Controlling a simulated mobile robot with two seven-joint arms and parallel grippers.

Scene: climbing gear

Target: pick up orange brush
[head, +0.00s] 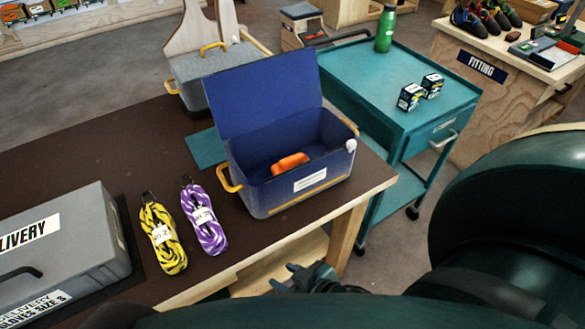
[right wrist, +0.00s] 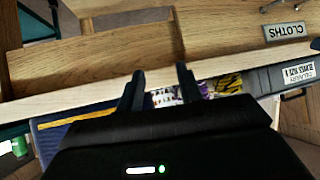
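The orange brush (head: 290,163) lies inside the open blue box (head: 262,205) on the brown-topped workbench (head: 92,140), in the head view. Only its upper part shows clearly above the box's front wall. My right gripper (head: 305,274) is below and in front of the box, beyond the bench's front edge, and away from the brush. In the right wrist view my right gripper (right wrist: 160,75) has its two fingers apart with nothing held between them. Part of the blue box (right wrist: 60,137) shows at lower left there; the brush does not. My left gripper is not in view.
Yellow rope (head: 162,236) and purple rope (head: 203,218) lie left of the box, beside a grey case (head: 70,240). The box's raised lid (head: 262,92) stands behind its opening. A teal cart (head: 375,85) stands behind right.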

